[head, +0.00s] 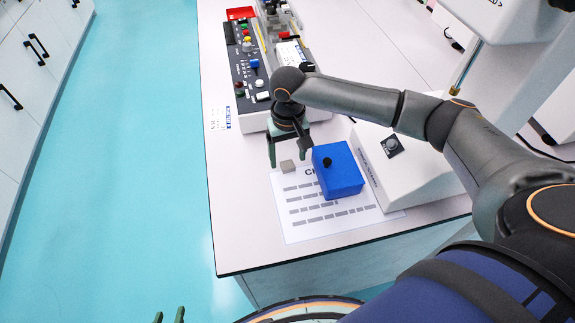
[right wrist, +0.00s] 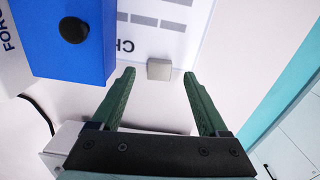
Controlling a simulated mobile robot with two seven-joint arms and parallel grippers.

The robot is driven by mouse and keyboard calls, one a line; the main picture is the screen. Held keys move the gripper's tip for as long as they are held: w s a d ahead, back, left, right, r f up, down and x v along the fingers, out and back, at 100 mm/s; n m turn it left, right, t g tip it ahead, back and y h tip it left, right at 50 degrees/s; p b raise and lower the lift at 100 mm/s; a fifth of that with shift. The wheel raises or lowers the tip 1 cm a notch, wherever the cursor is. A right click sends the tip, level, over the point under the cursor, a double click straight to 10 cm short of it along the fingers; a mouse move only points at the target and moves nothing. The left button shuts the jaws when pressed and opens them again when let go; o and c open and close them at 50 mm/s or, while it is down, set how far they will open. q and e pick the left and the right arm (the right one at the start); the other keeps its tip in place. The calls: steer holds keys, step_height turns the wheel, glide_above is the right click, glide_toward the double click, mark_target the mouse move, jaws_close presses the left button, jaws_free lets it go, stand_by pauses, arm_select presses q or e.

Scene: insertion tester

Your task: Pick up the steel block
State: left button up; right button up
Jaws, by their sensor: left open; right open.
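The steel block (head: 287,166) is a small grey cube at the upper left corner of the printed sheet in the head view. It also shows in the right wrist view (right wrist: 159,69), lined up between my green fingertips with a gap on each side. My right gripper (head: 287,158) is open and empty and points down at the block. I cannot tell exactly how far above the table its tips are. My left gripper (head: 170,315) is open at the bottom edge of the head view, beside the table and far from the block.
A blue box (head: 340,172) with a black knob stands close to the right of the block. A white sloped device (head: 400,165) stands beyond it. A control panel (head: 262,65) lies behind. The printed sheet (head: 310,225) lies flat in front. The table (head: 227,190) is clear to the left.

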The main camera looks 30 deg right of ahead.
mark_target(288, 167)
steer(key=shift+f, duration=1.35)
jaws_close()
